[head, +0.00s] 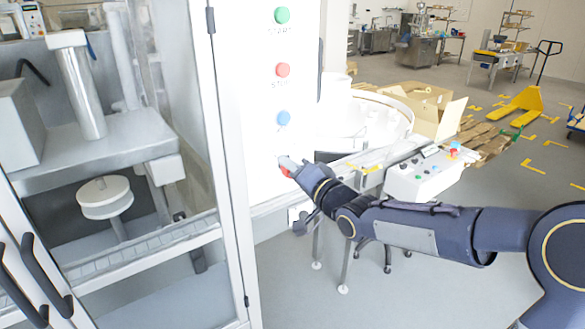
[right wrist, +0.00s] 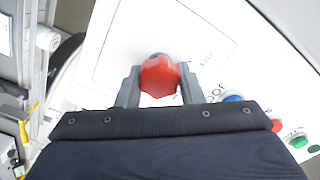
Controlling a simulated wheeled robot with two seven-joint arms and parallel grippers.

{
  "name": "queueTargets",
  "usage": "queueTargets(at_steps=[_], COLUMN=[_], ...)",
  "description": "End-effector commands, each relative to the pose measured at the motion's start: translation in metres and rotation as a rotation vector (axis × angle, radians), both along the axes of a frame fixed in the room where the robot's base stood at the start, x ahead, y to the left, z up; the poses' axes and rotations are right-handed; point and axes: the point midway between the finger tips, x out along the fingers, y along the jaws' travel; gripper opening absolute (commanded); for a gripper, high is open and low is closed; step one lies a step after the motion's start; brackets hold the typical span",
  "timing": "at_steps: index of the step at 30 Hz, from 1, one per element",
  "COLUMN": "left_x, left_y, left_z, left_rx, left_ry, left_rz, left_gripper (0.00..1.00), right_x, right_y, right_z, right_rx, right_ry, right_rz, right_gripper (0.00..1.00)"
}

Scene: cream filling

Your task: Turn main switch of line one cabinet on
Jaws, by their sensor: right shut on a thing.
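The white cabinet (head: 265,45) stands at the left of the head view with its button panel facing right. Its main switch, a red knob (right wrist: 160,76), shows between the two fingers in the right wrist view. In the head view only a small red part of the switch (head: 286,172) shows past my gripper. My right gripper (head: 289,166) is at the panel's lower part, shut on the red knob; its fingers (right wrist: 160,88) sit on either side of it. The knob's exact angle is hard to tell. My left gripper is not in view.
Above the switch are a green button (head: 281,15), a red button (head: 282,69) and a blue button (head: 283,117). Glass doors with dark handles (head: 45,270) are at left. A control box (head: 425,175) and round table (head: 385,105) stand behind my right arm.

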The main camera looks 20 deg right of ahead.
Motion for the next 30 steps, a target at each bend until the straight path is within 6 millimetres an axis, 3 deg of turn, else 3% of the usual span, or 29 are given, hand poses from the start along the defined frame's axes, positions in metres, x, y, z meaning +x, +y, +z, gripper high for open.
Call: queueTargets(at_steps=[15,16,20,30], left_x=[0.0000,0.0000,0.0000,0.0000], left_y=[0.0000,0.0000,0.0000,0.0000], left_z=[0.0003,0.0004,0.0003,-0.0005], left_rx=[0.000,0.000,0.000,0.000], left_ry=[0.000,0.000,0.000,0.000], left_rz=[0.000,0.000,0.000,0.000], left_gripper=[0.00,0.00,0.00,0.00], right_x=[0.0000,0.0000,0.0000,-0.0026], right_y=[0.0001,0.0001,0.0001,-0.0015], right_z=[-0.0008,-0.0009,-0.0008,-0.0004], right_rx=[0.020,0.020,0.019,0.017], right_ry=[0.009,0.009,0.008,0.006], right_rz=[0.000,0.000,0.000,-0.001], right_gripper=[0.11,0.37,0.54,0.56])
